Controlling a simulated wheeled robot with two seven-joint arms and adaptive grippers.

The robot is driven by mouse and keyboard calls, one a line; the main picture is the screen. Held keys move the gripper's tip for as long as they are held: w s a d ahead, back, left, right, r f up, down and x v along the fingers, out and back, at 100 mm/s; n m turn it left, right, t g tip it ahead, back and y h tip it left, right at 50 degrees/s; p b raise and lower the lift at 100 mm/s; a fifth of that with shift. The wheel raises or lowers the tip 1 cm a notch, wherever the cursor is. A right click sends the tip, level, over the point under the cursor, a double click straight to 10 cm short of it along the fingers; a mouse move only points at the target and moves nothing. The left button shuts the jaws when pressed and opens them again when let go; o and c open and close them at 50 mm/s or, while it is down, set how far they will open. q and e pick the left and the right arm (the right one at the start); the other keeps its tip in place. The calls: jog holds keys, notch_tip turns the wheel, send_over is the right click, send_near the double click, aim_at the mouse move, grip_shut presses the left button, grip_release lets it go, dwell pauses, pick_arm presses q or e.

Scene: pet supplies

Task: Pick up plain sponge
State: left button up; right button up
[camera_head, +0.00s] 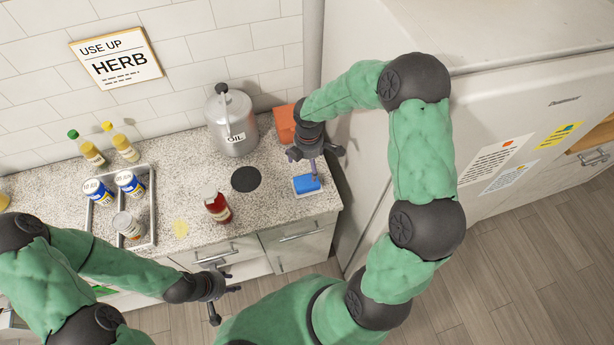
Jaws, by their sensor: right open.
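A blue sponge (304,184) lies on a small white dish (318,193) near the right end of the speckled counter. It looks plain, with no marking that I can make out. My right gripper (316,157) is open just above and behind the sponge, pointing down at it. One finger overlaps the sponge's far edge in the picture; I cannot tell if they touch. My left gripper (225,293) is open and empty, low in front of the counter's drawers.
An orange-red block (284,124) and a metal oil canister (232,125) stand behind. A red-filled bottle (217,206), a dark round mat (245,179) and a rack (151,206) with cans are to the left. The fridge (490,130) closes off the right side.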

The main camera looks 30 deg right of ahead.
send_over(306, 178)
jog(key=f, duration=0.4)
jog(key=shift+s+d+f, duration=0.25)
jog(key=shift+f, duration=0.05)
jog(key=shift+w+a+f+b, duration=0.15)
jog(key=shift+f, duration=1.2)
jog(key=shift+w+a+f+b, duration=0.1)
jog(key=shift+w+f+b, duration=0.05)
jog(key=shift+f, duration=1.15)
jog(key=c, duration=0.9)
